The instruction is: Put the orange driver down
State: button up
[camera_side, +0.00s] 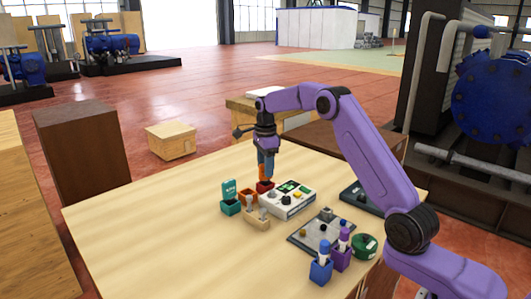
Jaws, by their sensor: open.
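The orange driver (264,172) appears as a small upright orange shape just above a red block-like holder (264,187), behind the white device. Whether its lower end sits inside the holder is too small to tell. My gripper (266,164) points straight down at the driver's top, with its jaws open around or just above it. The gripper hides the upper part of the driver.
Left of it stand a teal box (230,207), an orange holder (248,196) and a wooden holder (257,222). A white device (290,203) lies to the right. Nearer are a dark plate (310,238), blue holder (320,272), purple holder (342,258) and green round container (366,247). The left tabletop (145,235) is clear.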

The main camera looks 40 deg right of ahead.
notch_tip(320, 180, up, 12)
jog(key=s+a+n, duration=0.5)
jog(key=a+n, duration=0.1)
jog(key=a, duration=0.2)
jog(key=s+a+n, duration=0.5)
jog(key=a+n, duration=0.1)
jog(key=a, duration=0.2)
jog(key=s+a+f+n, duration=0.2)
jog(key=s+n, duration=0.5)
jog(key=s, duration=0.4)
jog(key=s+a+f+n, duration=0.2)
jog(key=s+a+n, duration=0.1)
jog(key=s+n, duration=0.65)
jog(key=s+d+f+n, duration=0.2)
jog(key=s+n, duration=0.1)
jog(key=s, duration=0.4)
jog(key=s+d+f+n, duration=0.3)
jog(key=s, duration=0.4)
jog(key=shift+s+d+f, duration=0.15)
jog(key=shift+s+d, duration=0.2)
jog(key=shift+n, duration=0.25)
